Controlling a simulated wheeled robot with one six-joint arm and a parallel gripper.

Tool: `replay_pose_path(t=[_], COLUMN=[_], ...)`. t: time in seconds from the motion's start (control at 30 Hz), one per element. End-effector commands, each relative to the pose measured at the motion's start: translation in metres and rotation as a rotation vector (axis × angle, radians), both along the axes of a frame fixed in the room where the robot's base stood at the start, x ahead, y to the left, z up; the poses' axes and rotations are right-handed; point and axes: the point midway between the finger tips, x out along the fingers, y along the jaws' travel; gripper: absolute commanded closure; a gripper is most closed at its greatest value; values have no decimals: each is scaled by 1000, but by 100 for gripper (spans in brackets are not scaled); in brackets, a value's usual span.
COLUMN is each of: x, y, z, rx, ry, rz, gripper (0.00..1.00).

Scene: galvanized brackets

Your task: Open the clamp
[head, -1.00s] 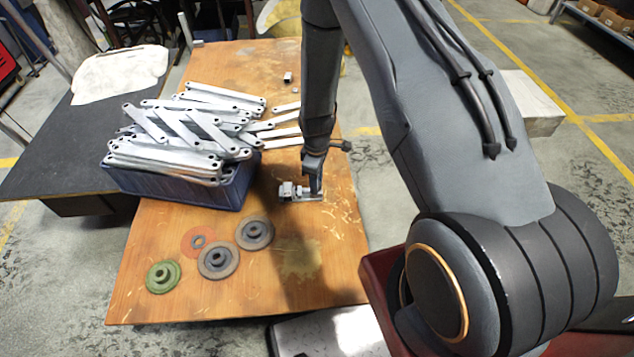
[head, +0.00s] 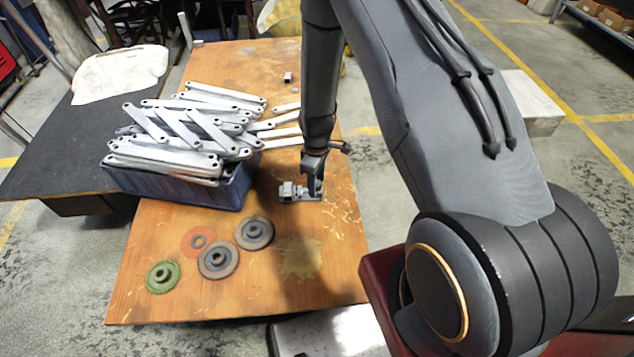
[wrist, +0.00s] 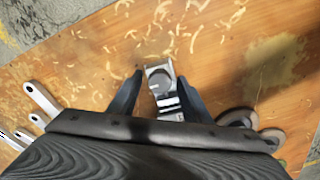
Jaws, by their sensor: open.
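The clamp (head: 289,191) is a small grey metal piece on the wooden table, right of the blue crate. In the wrist view the clamp (wrist: 162,84) lies between my fingers, its lower part hidden by my gripper's body. My gripper (head: 315,193) is down at the clamp's right part in the head view. In the wrist view my gripper (wrist: 157,90) is open, with one dark finger on each side of the clamp. I cannot tell whether either finger touches it, or whether the clamp is open or closed.
A blue crate (head: 180,189) piled with galvanized brackets (head: 190,130) stands left of the clamp. Several discs, including a green one (head: 162,276), lie at the table's front left. The wooden table (head: 335,240) has wood shavings and is otherwise clear right of the clamp.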

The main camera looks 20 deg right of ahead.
Motion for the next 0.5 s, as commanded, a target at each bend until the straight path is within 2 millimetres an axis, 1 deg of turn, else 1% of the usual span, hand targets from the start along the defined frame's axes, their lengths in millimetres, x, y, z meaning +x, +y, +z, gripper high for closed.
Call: replay_pose_path(t=[0.5], x=[0], y=[0], z=[0], rx=[0], ry=[0], rz=[-429], gripper=[56])
